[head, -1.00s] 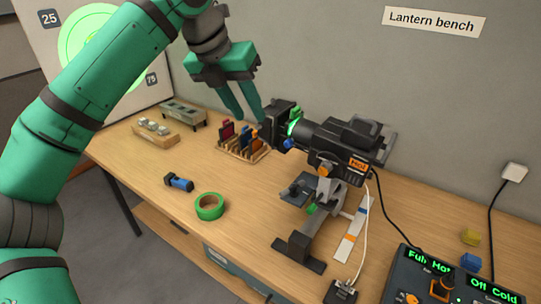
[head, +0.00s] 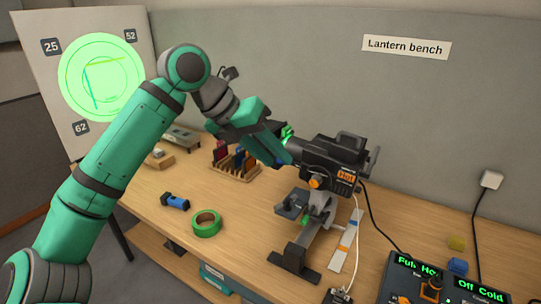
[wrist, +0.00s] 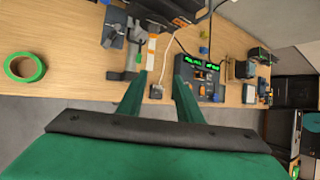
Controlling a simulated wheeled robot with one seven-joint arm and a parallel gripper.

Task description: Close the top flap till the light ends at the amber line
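The lantern (head: 335,165) stands on the bench, with its front end toward the board. My gripper (head: 286,158) is low at that front end and hides most of the flaps, so I cannot tell whether it touches the top flap. A bit of green (head: 287,132) shows just above it at the lantern's front. The light is a green disc (head: 75,80) on the white board. A thin yellowish line (head: 106,60) crosses its upper part, and a cyan line is at left.
A wooden rack (head: 236,170) with coloured pieces stands behind the gripper. A green tape roll (head: 206,224) and a blue-black cylinder (head: 175,202) lie on the bench front. A control box (head: 425,280) and cables are at right.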

